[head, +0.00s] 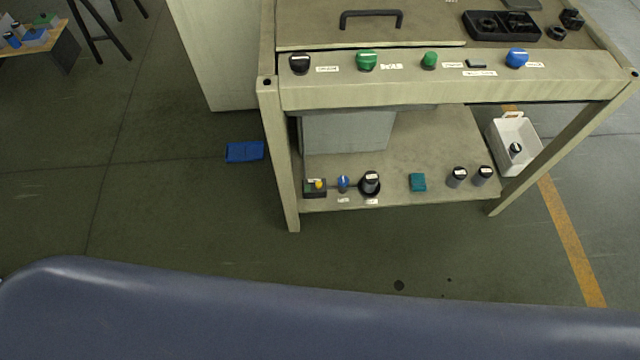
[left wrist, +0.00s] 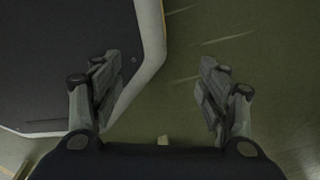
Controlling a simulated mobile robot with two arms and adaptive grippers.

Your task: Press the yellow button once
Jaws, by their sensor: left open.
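A small yellow button (head: 319,184) sits on top of a dark box (head: 315,192) at the left end of the cart's lower shelf. It looks small in the head view, and I cannot tell whether it is pressed in. My left gripper (left wrist: 158,66) shows only in the left wrist view. Its two fingers are spread apart with nothing between them, above the green-grey floor. The button does not show in that view, and the gripper is not near it in the head view. My right gripper is in neither view.
The cart (head: 540,85) has a sloped front panel with green, black and blue knobs above the shelf. A blue knob (head: 343,184) and a black knob (head: 370,183) stand right of the button. A white bin (head: 521,157) is at the right. Floor in front is clear.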

